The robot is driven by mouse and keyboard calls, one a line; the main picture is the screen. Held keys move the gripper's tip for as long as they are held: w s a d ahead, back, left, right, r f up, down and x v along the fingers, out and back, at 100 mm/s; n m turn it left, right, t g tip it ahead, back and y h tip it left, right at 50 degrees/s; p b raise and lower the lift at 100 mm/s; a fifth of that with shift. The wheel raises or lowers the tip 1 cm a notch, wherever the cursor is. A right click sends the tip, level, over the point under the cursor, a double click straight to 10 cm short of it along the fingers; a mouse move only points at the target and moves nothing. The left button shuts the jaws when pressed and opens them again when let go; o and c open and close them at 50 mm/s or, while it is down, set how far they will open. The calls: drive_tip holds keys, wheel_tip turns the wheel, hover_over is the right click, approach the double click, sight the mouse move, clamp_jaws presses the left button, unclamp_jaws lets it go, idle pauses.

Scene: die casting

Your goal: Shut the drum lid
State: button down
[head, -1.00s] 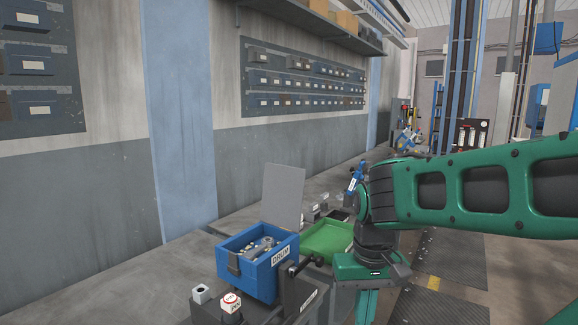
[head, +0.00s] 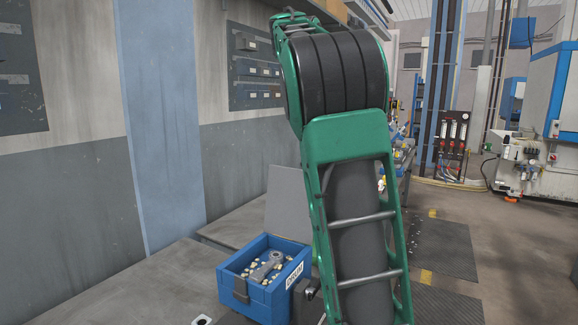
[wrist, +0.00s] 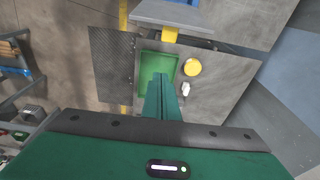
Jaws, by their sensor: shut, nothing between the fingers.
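My gripper (wrist: 162,82) shows in the wrist view as green fingers shut together and empty, pointing down toward a green tray. The gripper itself is hidden in the head view. I cannot identify the drum or lid with certainty in the wrist view.
The green tray (wrist: 155,66) lies under my fingers in the wrist view, beside a yellow round thing (wrist: 193,67) and a small white thing (wrist: 186,88). A grey plate (wrist: 165,12) juts in at the top. A wall stands left of the bench; open floor lies right.

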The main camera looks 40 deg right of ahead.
drive_tip(key=shift+w+d+f, duration=0.55)
drive_tip(key=shift+w+f, duration=0.15)
drive_tip(key=shift+f, duration=3.8)
drive_tip(key=shift+s+a+r, duration=0.1)
drive_tip(key=shift+s+a, duration=0.1)
drive_tip(key=shift+a, duration=0.45)
drive_tip(key=shift+s+a+r, duration=0.15)
drive_tip(key=shift+s+a, duration=0.05)
drive_tip(key=shift+a, duration=0.4)
drive_tip(key=shift+s+a+r, duration=0.1)
drive_tip(key=shift+s+a, duration=0.1)
drive_tip(key=shift+a, duration=0.45)
drive_tip(key=shift+s+d, duration=0.1)
